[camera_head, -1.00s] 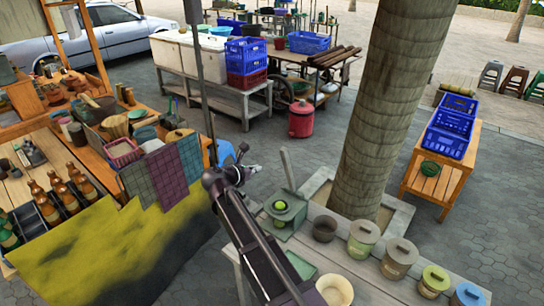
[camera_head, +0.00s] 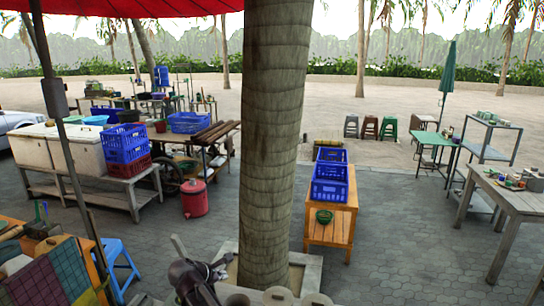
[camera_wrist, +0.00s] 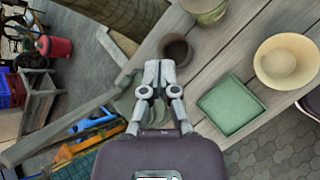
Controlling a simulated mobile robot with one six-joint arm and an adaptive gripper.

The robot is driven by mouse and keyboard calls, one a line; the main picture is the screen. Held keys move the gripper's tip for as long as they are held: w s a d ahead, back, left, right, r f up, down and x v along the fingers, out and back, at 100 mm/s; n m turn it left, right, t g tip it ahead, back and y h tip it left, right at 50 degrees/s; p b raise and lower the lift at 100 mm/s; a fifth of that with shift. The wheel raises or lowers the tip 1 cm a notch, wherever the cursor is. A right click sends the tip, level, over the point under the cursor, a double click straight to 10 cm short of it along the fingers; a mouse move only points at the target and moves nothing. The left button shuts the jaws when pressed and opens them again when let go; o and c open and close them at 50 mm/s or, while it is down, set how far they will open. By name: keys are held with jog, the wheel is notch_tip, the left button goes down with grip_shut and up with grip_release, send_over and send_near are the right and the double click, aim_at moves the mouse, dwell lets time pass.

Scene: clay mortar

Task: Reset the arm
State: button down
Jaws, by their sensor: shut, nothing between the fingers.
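My gripper (camera_wrist: 160,68) is shut and empty in the wrist view, with its pale fingertips together above the wooden table (camera_wrist: 205,65). In the head view my gripper (camera_head: 222,264) shows small at the bottom, in front of the tree trunk's foot. A small dark pot (camera_wrist: 176,50) stands just beyond the fingertips in the wrist view. A green square tray (camera_wrist: 230,105) lies right of the gripper, and a cream bowl (camera_wrist: 285,62) stands farther right. A greenish-grey object behind the fingers is partly hidden.
The tree trunk (camera_head: 270,150) rises close in front of me. An orange wooden stand (camera_head: 330,222) with blue crates (camera_head: 330,190) is right of it, and a grey table (camera_head: 515,200) stands far right. Paved floor (camera_head: 420,265) is open between them. A blue stool (camera_head: 122,258) is at left.

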jog(key=s+d+f+m+g+y+b, duration=0.1)
jog(key=s+d+f+m+g, duration=0.15)
jog(key=d+m, duration=0.45)
jog(key=s+d+f+m+g, duration=0.2)
jog(key=d+f+m, duration=0.15)
jog(key=d, duration=0.85)
jog(key=s+d+f+m+g+y+b, duration=0.1)
jog(key=s+d+f+m+g+y, duration=0.2)
jog(key=s+d+m, duration=0.7)
jog(key=d+m+y, duration=0.1)
jog(key=d+m, duration=0.1)
jog(key=d, duration=0.1)
jog(key=shift+s+d+f+g+b, duration=0.2)
jog(key=shift+d+g+b, duration=0.1)
jog(key=shift+g+b, duration=0.1)
